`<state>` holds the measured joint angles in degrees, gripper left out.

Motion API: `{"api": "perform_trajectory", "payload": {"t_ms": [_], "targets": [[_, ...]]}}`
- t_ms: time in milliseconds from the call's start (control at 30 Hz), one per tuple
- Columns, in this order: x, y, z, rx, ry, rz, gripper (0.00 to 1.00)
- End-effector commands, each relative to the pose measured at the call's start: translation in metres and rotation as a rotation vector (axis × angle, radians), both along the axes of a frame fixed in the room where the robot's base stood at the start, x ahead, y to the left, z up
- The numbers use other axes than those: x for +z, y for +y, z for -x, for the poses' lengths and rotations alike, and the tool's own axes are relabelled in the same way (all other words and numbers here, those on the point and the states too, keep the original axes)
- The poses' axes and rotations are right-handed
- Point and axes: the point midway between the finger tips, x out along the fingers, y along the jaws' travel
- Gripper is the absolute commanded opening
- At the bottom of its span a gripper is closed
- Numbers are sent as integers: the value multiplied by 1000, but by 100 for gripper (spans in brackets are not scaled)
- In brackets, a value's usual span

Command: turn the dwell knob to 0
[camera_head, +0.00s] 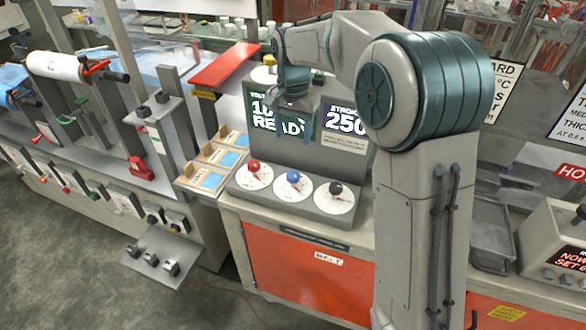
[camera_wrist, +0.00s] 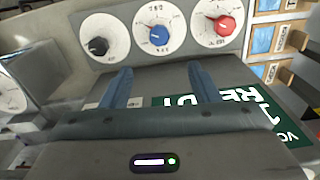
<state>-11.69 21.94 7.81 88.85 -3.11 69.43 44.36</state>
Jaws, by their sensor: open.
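A sloped grey panel carries three knobs on white round dials: a red knob (camera_head: 254,166), a blue knob (camera_head: 293,176) and a black knob (camera_head: 335,188). Their labels are too small to read, so I cannot tell which is dwell. In the wrist view the black knob (camera_wrist: 98,46), blue knob (camera_wrist: 158,35) and red knob (camera_wrist: 225,25) lie beyond my fingertips, upside down. My gripper (camera_wrist: 163,80) is open and empty, its blue fingers apart, with the blue dial between and beyond them. In the head view my gripper (camera_head: 296,134) is in front of the display, above the dials, touching no knob.
The upright display housing (camera_head: 318,161) stands behind the dials. Wooden trays with blue cards (camera_head: 213,180) lie left of the panel. A red lever plate (camera_head: 224,66) rises behind them. A grey tray (camera_head: 491,235) and another console (camera_head: 550,250) stand to the right.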

Motion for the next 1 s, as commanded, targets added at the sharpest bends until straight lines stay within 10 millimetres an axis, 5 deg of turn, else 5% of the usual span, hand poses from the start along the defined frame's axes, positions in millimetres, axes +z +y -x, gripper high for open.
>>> {"api": "perform_trajectory", "payload": {"t_ms": [600, 1000], "targets": [[-113, -1, 1, 2, 3, 1, 55], [-131, -1, 1, 1, 0, 0, 55]]}}
